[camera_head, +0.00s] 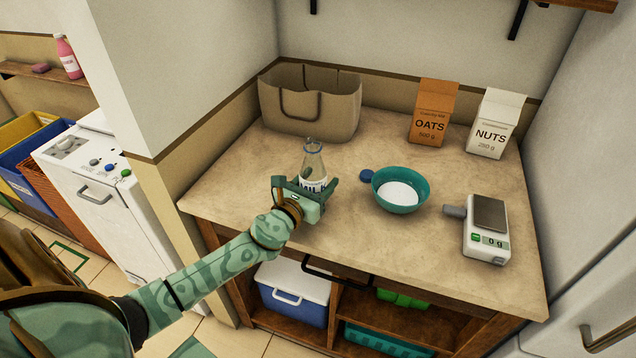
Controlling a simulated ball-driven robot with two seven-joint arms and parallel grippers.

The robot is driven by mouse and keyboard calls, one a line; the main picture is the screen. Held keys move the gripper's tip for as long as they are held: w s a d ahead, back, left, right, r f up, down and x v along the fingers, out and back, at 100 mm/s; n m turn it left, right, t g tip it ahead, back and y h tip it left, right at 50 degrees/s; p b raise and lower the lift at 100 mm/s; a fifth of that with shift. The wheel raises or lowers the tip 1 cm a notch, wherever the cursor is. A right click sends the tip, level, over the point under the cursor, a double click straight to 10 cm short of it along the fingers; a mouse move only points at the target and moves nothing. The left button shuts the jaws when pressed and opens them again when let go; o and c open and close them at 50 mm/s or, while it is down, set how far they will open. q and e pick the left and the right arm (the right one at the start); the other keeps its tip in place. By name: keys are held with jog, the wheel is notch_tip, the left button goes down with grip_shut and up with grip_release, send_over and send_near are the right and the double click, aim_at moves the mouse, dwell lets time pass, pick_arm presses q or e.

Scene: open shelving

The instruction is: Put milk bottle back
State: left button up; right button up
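The milk bottle (314,163) stands upright, or nearly so, near the front left of the wooden counter. It is clear glass with a blue ring at its neck and dark lettering. My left gripper (308,186) is at the bottle's lower part, with a finger on each side. The hand hides the bottle's base, so I cannot tell whether the fingers touch the glass or whether the bottle rests on the counter. A small round blue cap (366,175) lies beside the teal bowl (413,205), which holds something white. My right gripper is not in view.
A beige bag (341,113) stands at the back left. Oats (432,110) and nuts (496,123) cartons stand at the back right. A kitchen scale (487,226) reading 0 g sits at the right. Below are shelves with a blue-and-white cooler (293,300). The counter's middle back is clear.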

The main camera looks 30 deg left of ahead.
pick_arm(q)
jog(key=shift+f, duration=0.1)
jog(key=o, duration=1.3)
jog(key=shift+c, duration=0.2)
jog(key=shift+r, duration=0.25)
jog(key=s, duration=1.1)
jog(key=shift+s+d+f, duration=0.15)
jog(key=shift+d+f, duration=0.05)
jog(key=shift+d, duration=0.1)
jog(key=shift+s+r, duration=0.1)
jog(key=shift+s, duration=0.25)
